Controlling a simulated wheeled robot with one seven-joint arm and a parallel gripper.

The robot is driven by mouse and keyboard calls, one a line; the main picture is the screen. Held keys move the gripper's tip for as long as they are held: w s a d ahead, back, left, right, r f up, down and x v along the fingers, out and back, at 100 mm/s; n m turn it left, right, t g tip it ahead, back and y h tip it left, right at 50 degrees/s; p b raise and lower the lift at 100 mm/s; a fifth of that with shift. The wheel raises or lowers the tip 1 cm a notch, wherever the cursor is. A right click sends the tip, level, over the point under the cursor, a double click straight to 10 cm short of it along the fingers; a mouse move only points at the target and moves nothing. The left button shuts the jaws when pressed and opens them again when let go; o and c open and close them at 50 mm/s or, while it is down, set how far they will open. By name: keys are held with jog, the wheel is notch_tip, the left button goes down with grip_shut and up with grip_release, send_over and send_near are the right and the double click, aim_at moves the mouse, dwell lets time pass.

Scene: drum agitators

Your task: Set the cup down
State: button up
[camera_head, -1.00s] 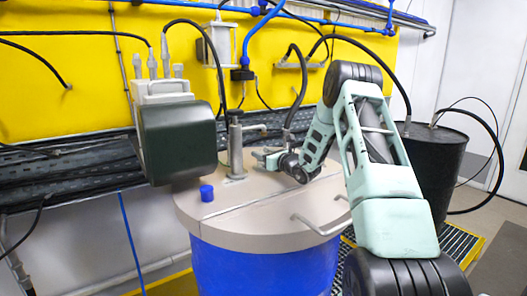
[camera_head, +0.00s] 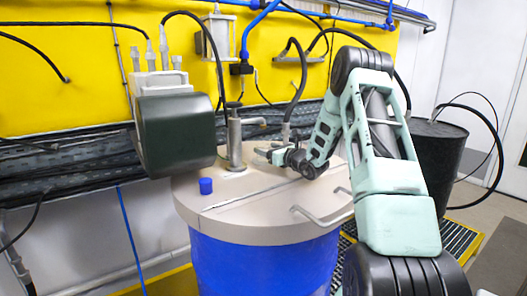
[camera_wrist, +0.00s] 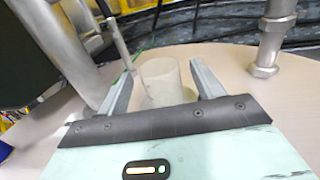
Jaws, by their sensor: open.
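A pale, beige-white cup (camera_wrist: 162,84) stands between the two fingers of my gripper (camera_wrist: 160,92) in the wrist view. The fingers are spread, with a gap showing on each side of the cup. The cup looks upright over the beige drum lid (camera_wrist: 285,115); its lower part is hidden by the gripper's dark front edge. In the head view my gripper (camera_head: 267,153) is low over the back of the lid (camera_head: 255,215), right of a metal post. I cannot make out the cup clearly there.
The metal post (camera_head: 235,143) rises from the lid just left of my gripper. A small blue cap (camera_head: 206,186) is at the lid's left front, and a handle (camera_head: 320,215) at its right. A dark green motor (camera_head: 178,135) overhangs the left. The lid's front is clear.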

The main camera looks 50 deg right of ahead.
aim_at(268, 148)
jog(key=s, duration=0.2)
jog(key=s+b, duration=0.1)
jog(key=shift+s+a+f, duration=0.15)
jog(key=shift+s, duration=0.55)
jog(key=shift+r, duration=0.25)
